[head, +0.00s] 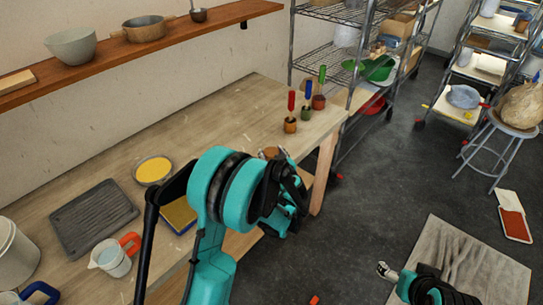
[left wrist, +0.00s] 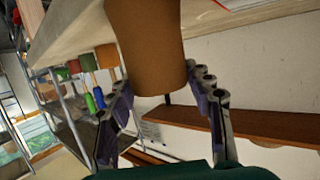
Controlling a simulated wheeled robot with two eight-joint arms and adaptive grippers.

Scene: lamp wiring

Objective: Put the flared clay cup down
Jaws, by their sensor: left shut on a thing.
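The flared clay cup (left wrist: 147,45) is a plain brown vessel, large between the fingers in the left wrist view. In the head view only a small brown part of it (head: 269,152) shows past my arm, by the front edge of the wooden table (head: 235,108). My left gripper (left wrist: 158,82) is shut on the cup, one finger on each side. In the head view the left gripper is mostly hidden behind its own teal wrist. Whether the cup's base touches the table cannot be told. My right gripper (head: 386,271) is low at the right, over the floor; its finger opening is unclear.
Small pots with red, blue and green-handled tools (head: 305,112) stand behind the cup. A grey ribbed tray (head: 93,218), a yellow-filled bowl (head: 153,170) and a jug with an orange handle (head: 112,258) are at the left. A wooden shelf (head: 150,48) runs above. Bare tabletop lies between.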

